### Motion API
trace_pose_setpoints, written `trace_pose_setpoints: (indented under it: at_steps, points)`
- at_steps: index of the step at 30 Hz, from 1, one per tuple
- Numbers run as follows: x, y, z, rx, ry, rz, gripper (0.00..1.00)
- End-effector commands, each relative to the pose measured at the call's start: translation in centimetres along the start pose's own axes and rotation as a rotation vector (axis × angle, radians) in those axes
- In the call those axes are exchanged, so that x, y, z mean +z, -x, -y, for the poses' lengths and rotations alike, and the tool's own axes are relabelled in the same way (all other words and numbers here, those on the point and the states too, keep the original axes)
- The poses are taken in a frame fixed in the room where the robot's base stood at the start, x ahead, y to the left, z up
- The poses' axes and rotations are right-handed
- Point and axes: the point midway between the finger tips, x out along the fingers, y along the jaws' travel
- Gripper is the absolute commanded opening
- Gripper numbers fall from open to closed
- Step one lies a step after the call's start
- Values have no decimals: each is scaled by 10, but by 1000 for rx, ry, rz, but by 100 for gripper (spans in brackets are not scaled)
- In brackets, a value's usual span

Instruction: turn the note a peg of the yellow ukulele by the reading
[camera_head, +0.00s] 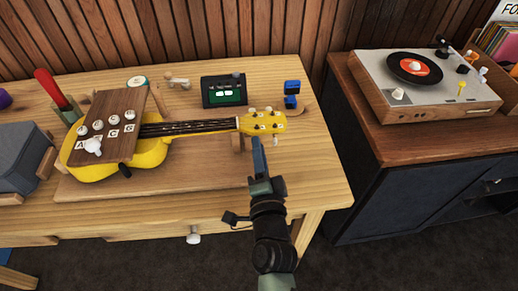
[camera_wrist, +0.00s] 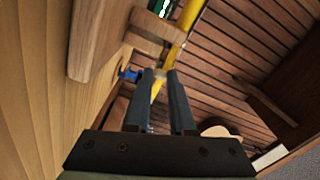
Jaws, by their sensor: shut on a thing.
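The yellow ukulele (camera_head: 187,144) lies on a wooden stand on the workbench, its headstock (camera_head: 262,122) pointing right. Small pale pegs and letter tags sit on the headstock; the tags are too small to read surely. My gripper (camera_head: 257,142) reaches up to the headstock's near edge and is shut on a peg there, which the fingers hide. A white near-side peg (camera_head: 276,140) shows just right of it. In the wrist view my gripper's fingers (camera_wrist: 161,73) are close together against the yellow headstock edge. A tuner (camera_head: 224,90) with a green display stands behind the neck; its reading is not legible.
A wooden board (camera_head: 108,125) with lettered white knobs covers part of the ukulele's body. A blue clip-like object (camera_head: 291,90) stands behind the headstock. A grey case (camera_head: 22,160) is at left. A turntable (camera_head: 425,80) sits on a separate cabinet at right.

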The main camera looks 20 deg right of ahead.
Motion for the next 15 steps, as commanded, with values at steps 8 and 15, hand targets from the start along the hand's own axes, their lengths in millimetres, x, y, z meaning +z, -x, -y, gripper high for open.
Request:
trace_pose_setpoints:
  at_steps: [8, 15]
  points:
    - [0, 0, 0, 0, 1, 0, 23]
    - [0, 0, 0, 0, 1, 0, 35]
